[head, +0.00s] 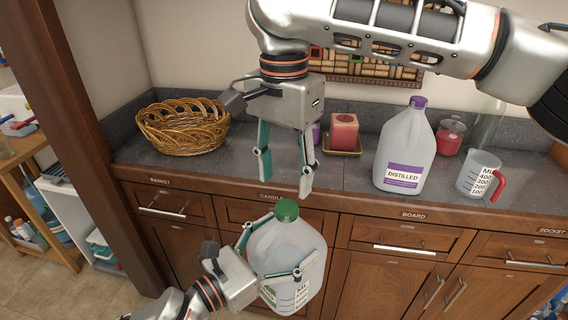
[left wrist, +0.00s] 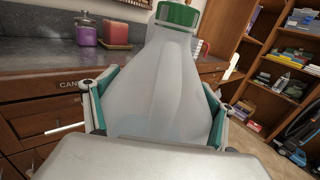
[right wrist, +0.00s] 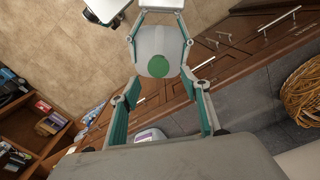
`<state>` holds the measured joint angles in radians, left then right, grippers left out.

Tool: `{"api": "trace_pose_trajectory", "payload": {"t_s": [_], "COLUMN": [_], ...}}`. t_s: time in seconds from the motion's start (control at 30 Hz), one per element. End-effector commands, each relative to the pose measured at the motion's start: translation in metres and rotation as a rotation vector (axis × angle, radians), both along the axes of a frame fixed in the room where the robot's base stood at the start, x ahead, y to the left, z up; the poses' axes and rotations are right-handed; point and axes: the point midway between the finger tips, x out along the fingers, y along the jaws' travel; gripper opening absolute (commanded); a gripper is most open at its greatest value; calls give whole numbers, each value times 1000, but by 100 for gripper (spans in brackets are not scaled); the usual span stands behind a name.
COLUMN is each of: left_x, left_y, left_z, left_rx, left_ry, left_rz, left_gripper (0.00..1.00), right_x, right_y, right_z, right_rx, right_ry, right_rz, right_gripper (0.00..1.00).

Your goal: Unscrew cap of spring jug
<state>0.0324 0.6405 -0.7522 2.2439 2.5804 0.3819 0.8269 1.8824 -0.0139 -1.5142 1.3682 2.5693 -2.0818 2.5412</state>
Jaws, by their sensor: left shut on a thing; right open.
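The spring jug (head: 290,250) is a translucent jug with a green cap (head: 287,210) on its neck. My left gripper (head: 272,262) is shut around the jug's body and holds it upright in front of the counter's drawers. In the left wrist view the jug (left wrist: 170,85) fills the middle between the fingers, its green cap (left wrist: 178,14) at the top. My right gripper (head: 284,180) is open and empty, pointing down above the cap. In the right wrist view the green cap (right wrist: 157,66) shows beyond and between the open fingers, apart from them.
On the counter (head: 345,177) stand a wicker basket (head: 183,128), a red candle (head: 343,131) on a tray, a purple-capped distilled jug (head: 405,150), a measuring cup (head: 478,174) with a red handle and a red jar (head: 450,137). A wooden post (head: 75,120) stands at left.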

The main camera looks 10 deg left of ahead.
Motion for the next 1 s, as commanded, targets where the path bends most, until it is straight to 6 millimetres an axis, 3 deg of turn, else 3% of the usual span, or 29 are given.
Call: {"api": "trace_pose_trajectory", "payload": {"t_s": [0.2,0.4,0.8,0.97,1.0], "left_x": [0,0,0,0,0], "left_y": [0,0,0,-1,-1], "left_z": [3,3,3,3,4], "left_rx": [-3,-3,-3,-2,-2], "left_ry": [-7,-7,-7,-7,-7], "left_rz": [-1,-1,-1,-2,-2], "left_gripper": [24,24,24,24,24], "right_x": [-1,0,0,0,0], "right_y": [0,0,0,0,0], "right_z": [-35,-55,-61,-61,-61], "right_rx": [3,3,3,4,4], "right_ry": [5,2,0,0,0], "right_rz": [1,1,0,0,0], "right_gripper": [46,46,46,6,5]}}
